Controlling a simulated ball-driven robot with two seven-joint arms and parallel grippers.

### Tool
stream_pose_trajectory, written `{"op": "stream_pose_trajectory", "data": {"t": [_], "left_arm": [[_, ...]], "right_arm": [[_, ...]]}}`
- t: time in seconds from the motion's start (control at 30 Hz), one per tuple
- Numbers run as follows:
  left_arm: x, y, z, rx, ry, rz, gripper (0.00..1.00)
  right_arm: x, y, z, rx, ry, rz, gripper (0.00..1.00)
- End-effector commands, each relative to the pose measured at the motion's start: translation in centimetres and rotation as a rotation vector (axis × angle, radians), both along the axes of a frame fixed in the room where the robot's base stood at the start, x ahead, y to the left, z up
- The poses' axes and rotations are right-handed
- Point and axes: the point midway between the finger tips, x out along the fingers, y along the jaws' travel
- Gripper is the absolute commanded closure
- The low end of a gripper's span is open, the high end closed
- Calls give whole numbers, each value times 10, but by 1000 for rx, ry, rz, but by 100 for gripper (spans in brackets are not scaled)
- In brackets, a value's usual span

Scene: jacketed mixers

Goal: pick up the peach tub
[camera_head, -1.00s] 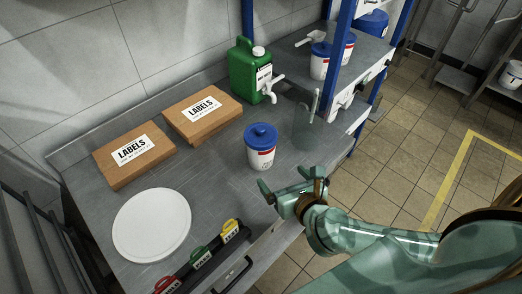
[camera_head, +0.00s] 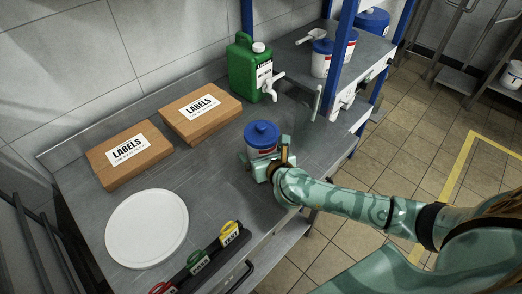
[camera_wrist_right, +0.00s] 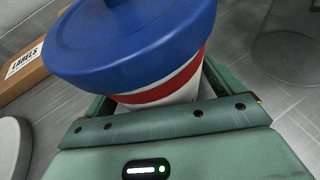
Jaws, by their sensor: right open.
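A white tub with a blue lid and a red band (camera_head: 262,136) stands upright on the grey bench. It also fills the upper middle of the right wrist view (camera_wrist_right: 130,40). Its label is hidden or unreadable now, so I cannot tell by name that it is the peach tub. My right gripper (camera_head: 266,156) is open at the near side of this tub, with a jaw on either side of its body below the lid. In the right wrist view the green gripper (camera_wrist_right: 160,106) partly hides the tub's lower body. I cannot tell whether the jaws touch it. My left gripper is not in view.
A green jug with a tap (camera_head: 246,68) stands behind the tub. Two label boxes (camera_head: 128,155) (camera_head: 200,113) and a white round disc (camera_head: 147,227) lie left. Similar blue-lidded tubs (camera_head: 322,58) stand on the back-right surface. A clear vessel (camera_wrist_right: 288,45) stands near the tub.

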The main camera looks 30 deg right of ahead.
Motion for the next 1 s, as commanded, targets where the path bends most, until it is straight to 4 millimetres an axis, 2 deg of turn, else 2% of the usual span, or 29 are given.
{"op": "stream_pose_trajectory", "data": {"t": [0.17, 0.3, 0.4, 0.77, 0.93, 1.0], "left_arm": [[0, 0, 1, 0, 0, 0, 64], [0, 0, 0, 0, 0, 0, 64], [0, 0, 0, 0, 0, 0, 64], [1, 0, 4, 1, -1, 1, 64], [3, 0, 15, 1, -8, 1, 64], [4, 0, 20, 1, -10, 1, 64]], "right_arm": [[0, 0, 1, 0, 0, 0, 7], [0, 0, 1, 0, 0, 0, 46], [0, 0, 1, 0, 0, 0, 70], [1, 0, 10, -2, -5, -1, 70], [1, 0, 36, 0, -8, 0, 70], [-8, -7, 48, -3, -6, 0, 70]]}}
